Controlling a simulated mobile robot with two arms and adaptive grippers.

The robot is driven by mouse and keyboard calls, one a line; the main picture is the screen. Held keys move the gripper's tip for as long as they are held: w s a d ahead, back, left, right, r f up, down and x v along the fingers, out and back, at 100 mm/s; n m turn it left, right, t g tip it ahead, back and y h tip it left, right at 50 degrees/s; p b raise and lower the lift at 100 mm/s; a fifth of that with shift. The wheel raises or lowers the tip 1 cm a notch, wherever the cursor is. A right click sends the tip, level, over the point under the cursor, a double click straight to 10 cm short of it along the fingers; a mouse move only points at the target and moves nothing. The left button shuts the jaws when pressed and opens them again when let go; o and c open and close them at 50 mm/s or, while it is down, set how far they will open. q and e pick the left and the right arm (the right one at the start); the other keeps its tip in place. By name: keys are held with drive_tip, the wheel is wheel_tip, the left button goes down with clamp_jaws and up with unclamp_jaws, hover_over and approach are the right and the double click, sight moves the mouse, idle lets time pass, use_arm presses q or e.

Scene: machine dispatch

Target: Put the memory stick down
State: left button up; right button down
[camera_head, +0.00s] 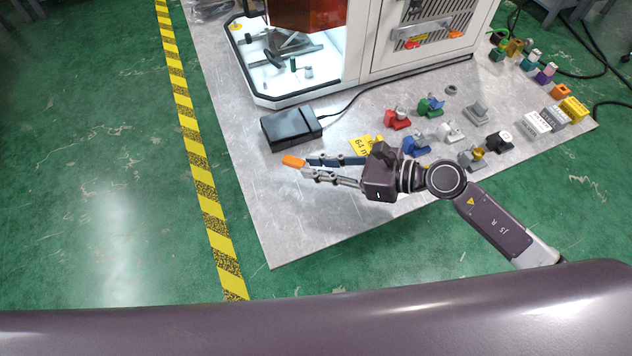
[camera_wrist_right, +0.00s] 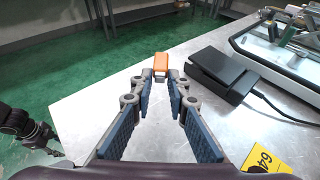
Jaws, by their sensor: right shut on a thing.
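The memory stick is a small orange block (camera_head: 293,161) held at the fingertips of my right gripper (camera_head: 306,167). It also shows in the right wrist view (camera_wrist_right: 161,66), sticking out past the tips, with bare grey table below and behind it. My right gripper is shut on it; a gap between stick and tabletop is hard to judge. In the right wrist view, a dark part at the left edge looks like my left gripper (camera_wrist_right: 38,133); its fingers are too small to read. The left arm is not in the head view.
A black box (camera_head: 291,128) with a cable lies on the grey table (camera_head: 290,230), behind the stick. A yellow card marked 64 (camera_head: 361,145) is near my right gripper. A white machine (camera_head: 365,45) stands behind. Several coloured parts lie right. The table's front left is clear.

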sight(317, 189)
wheel_tip(317, 189, down, 2)
drive_tip(key=shift+f, duration=0.1)
drive_tip(key=shift+f+b, duration=0.3)
drive_tip(key=shift+f, duration=1.9)
use_arm(q)
drive_tip(key=shift+s+a+f, duration=0.25)
drive_tip(key=shift+a+f, duration=0.1)
drive_tip(key=shift+a, duration=0.05)
